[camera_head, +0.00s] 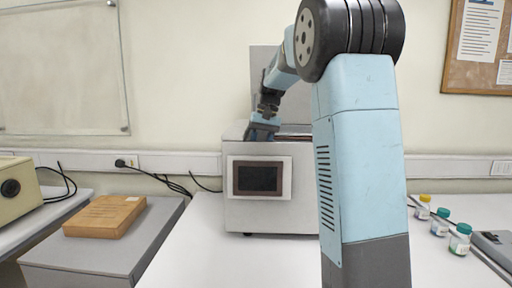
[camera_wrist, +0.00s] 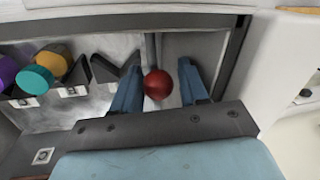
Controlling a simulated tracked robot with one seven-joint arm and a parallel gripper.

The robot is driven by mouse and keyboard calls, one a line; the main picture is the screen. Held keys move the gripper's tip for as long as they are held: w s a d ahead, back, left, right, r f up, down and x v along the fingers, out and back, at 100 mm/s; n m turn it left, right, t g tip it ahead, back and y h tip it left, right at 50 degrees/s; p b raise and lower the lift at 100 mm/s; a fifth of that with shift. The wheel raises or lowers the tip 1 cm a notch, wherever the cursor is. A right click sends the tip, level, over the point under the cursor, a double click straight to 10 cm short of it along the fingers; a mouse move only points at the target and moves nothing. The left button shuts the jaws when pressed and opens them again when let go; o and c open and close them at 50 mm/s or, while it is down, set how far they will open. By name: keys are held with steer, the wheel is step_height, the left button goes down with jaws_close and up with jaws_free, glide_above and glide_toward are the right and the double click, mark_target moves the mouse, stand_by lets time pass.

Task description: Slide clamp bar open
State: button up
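The clamp bar (camera_wrist: 152,50) appears to be the thin grey rod with a round red knob (camera_wrist: 157,84) at its near end, inside the machine's open top in the wrist view. My gripper (camera_wrist: 161,84) is open, with one blue finger on each side of the knob. The left finger is very close to the knob, and a small gap shows at the right finger. I cannot tell whether either touches it. In the head view my gripper (camera_head: 262,130) is at the top left of the white machine (camera_head: 300,212); the knob is hidden there.
Capped vials with purple, yellow and teal (camera_wrist: 34,79) lids sit in the machine left of the knob. A dark frame edge (camera_wrist: 238,45) runs close to the right finger. More vials (camera_head: 441,221) stand on the right bench. A brown box (camera_head: 104,216) lies at left.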

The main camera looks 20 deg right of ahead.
steer(key=shift+r, duration=0.1)
step_height(320, 180, up, 13)
steer(key=d, duration=0.2)
steer(key=shift+s+d, duration=0.2)
steer(key=shift+d, duration=0.1)
stand_by(0.6)
